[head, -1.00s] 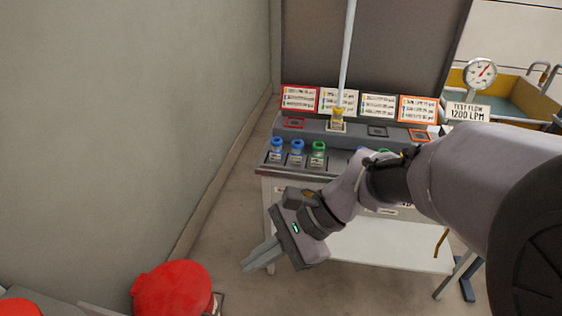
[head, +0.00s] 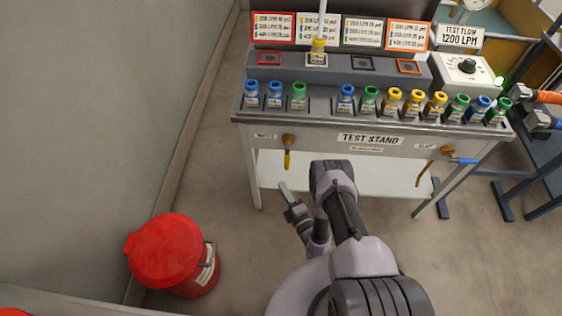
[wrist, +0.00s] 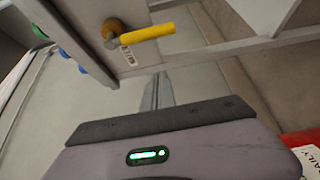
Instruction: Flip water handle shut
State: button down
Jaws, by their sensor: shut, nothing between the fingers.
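The test stand (head: 300,136) has two valves on its front. The left valve has a yellow handle (head: 287,160) hanging straight down from a brass fitting. The right valve has a blue handle (head: 464,160) pointing sideways to the right, with a bent brass-coloured pipe below it. My gripper (head: 285,189) is shut and empty, just below and apart from the yellow handle. In the wrist view the yellow handle (wrist: 148,34) lies beyond my gripper's fingertips (wrist: 155,85), not touching.
Several coloured nozzles stand along the stand's top, with a white pole (head: 322,18) in a yellow-collared socket. A red bin (head: 168,252) stands on the floor at left. A white lower shelf (head: 380,174) and stand legs lie behind my arm. A blue rack (head: 535,175) is at right.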

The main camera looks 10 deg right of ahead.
aim_at(287, 161)
jog(key=shift+s+f, duration=0.15)
jog(key=w+d+b, duration=0.1)
jog(key=w+b, duration=0.5)
jog(key=w, duration=0.3)
jog(key=shift+w+d, duration=0.15)
jog(key=shift+d, duration=0.25)
